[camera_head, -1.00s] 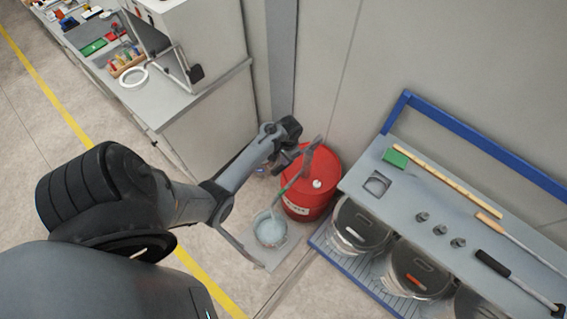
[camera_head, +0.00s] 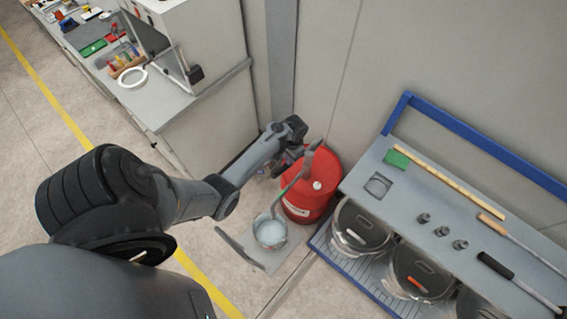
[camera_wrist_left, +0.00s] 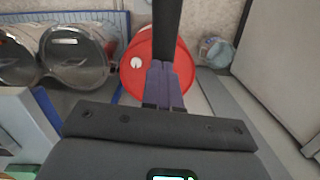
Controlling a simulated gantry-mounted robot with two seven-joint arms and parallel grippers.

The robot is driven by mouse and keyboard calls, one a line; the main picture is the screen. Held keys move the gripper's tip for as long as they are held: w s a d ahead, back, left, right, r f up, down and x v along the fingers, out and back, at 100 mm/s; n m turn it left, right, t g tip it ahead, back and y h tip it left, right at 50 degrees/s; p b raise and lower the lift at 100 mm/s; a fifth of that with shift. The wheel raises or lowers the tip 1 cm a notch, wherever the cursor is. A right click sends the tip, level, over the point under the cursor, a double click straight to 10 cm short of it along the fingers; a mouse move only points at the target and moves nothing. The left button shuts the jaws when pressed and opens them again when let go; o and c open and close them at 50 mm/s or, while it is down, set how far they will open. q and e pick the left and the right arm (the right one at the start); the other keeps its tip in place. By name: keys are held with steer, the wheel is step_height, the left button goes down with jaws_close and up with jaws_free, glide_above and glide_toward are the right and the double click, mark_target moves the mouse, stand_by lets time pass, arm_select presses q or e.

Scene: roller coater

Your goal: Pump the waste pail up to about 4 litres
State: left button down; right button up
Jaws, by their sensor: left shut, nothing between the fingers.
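The red drum (camera_head: 308,203) stands on the floor against the wall, with a white cap on its lid. A grey-green pump pipe (camera_head: 293,183) slants from above the drum down to the waste pail (camera_head: 270,233). The pail holds pale bluish liquid; its level in litres cannot be read. My left gripper (camera_head: 292,158) is beside the upper pump, above the drum's back left. In the left wrist view its purple fingers (camera_wrist_left: 164,86) are shut and empty, over the red drum (camera_wrist_left: 150,68). A dark bar (camera_wrist_left: 167,30) shows just beyond the fingertips; contact is unclear. My right gripper is out of view.
A blue-framed grey bench (camera_head: 405,200) stands right of the drum, with tools on top and lidded pails (camera_head: 420,271) below. A grey cabinet and worktop (camera_head: 205,95) stand at the left. A grey flat bar (camera_head: 240,250) lies beside the waste pail.

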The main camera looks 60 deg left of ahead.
arm_select(q)
steer(key=shift+w+r, duration=0.1)
steer(key=shift+w, duration=0.3)
steer(key=shift+r, duration=0.1)
steer(key=shift+r+p, duration=0.3)
steer(key=shift+p, duration=0.05)
step_height(320, 180, up, 2)
steer(key=shift+p, duration=0.85)
step_height(320, 180, up, 8)
steer(key=shift+w+a, duration=0.2)
steer(key=shift+w, duration=0.25)
